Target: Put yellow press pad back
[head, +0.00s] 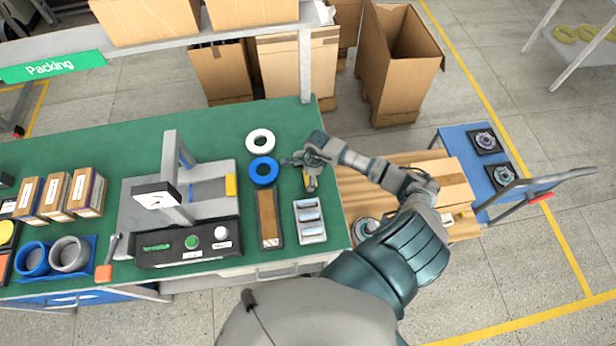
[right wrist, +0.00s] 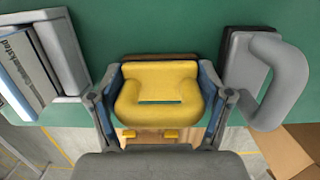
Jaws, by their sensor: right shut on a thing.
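The yellow press pad (right wrist: 160,95) is a chunky block with a slot in its top. In the right wrist view it sits between the two fingers of my right gripper (right wrist: 162,105), which is shut on it. My left gripper is not in view.
A grey tray with labelled packets (head: 310,221) lies just nearer than the pad. A grey handle-shaped part (right wrist: 262,75) is on its other side. Blue (head: 264,171) and white rings (head: 260,141) and a brown-topped box (head: 268,218) lie between gripper and press. Cardboard boxes stand behind.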

